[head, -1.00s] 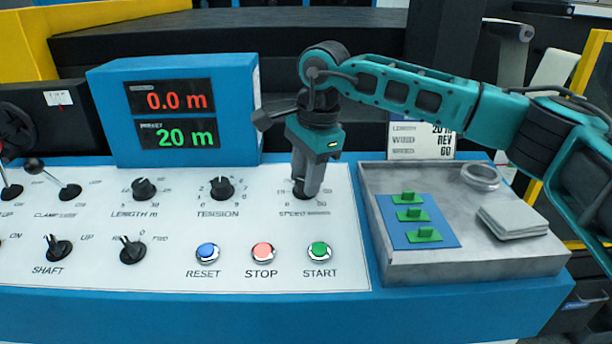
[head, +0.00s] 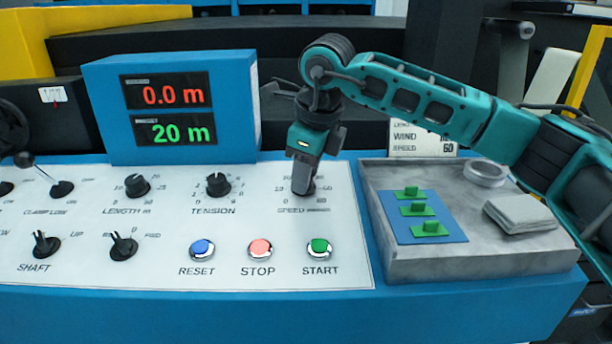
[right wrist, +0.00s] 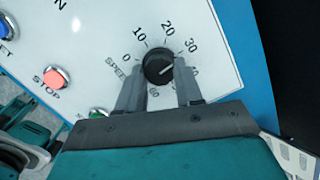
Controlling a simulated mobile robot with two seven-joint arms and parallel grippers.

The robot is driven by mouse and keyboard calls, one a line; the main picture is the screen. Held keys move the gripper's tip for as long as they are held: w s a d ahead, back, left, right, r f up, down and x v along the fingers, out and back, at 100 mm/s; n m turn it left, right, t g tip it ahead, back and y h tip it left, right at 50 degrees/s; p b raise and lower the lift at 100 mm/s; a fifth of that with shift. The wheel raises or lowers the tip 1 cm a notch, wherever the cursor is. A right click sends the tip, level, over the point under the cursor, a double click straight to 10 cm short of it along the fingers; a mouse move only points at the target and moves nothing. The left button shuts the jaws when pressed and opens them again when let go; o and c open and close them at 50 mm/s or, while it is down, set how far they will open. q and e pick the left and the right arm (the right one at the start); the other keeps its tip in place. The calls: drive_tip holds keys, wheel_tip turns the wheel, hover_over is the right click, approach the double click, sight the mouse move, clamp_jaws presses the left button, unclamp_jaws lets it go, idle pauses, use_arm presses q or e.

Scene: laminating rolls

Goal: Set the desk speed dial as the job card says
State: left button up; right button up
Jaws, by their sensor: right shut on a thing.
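The speed dial is a round black knob (right wrist: 157,64) with a white pointer line, in the right wrist view. Its printed scale runs from 0 through 10, 20 and 30 up to 60. The pointer aims right and slightly up, a little past the 30 mark. My right gripper (head: 303,191) comes down over the dial and is shut on it, one finger on each side; the fingers hide part of the scale. The job card (head: 424,139) stands behind the tray; it reads WIND, partly covered by my arm, and SPEED 60. My left gripper is not in view.
The display box (head: 172,108) shows 0.0 m and 20 m. RESET (head: 202,249), STOP (head: 260,249) and START (head: 319,248) buttons sit in front of the dial. The tension knob (head: 218,185) is to its left. A grey tray (head: 480,262) with green pieces stands right.

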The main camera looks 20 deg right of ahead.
drive_tip(key=shift+f+m+b, duration=0.1)
drive_tip(key=shift+m+b, duration=0.25)
drive_tip(key=shift+m, duration=0.65)
drive_tip(key=shift+m+b, duration=0.35)
drive_tip(key=shift+m, duration=0.55)
drive_tip(key=m+h+b, duration=0.1)
drive_tip(key=m+b, duration=0.1)
drive_tip(key=m, duration=0.3)
drive_tip(key=shift+a+m+t, duration=0.15)
drive_tip(key=shift+m+t, duration=0.15)
drive_tip(key=shift+t, duration=0.1)
drive_tip(key=m+h+b, duration=0.1)
drive_tip(key=m, duration=0.4)
drive_tip(key=shift+a, duration=0.1)
drive_tip(key=m+b, duration=0.1)
drive_tip(key=m, duration=0.3)
drive_tip(key=shift+h, duration=0.3)
drive_tip(key=m, duration=0.3)
drive_tip(key=shift+a+m+g, duration=0.1)
drive_tip(key=shift+m+g, duration=0.3)
drive_tip(key=m, duration=0.3)
drive_tip(key=shift+w+g, duration=0.1)
drive_tip(key=shift+g, duration=0.2)
drive_tip(key=shift+m, duration=1.4)
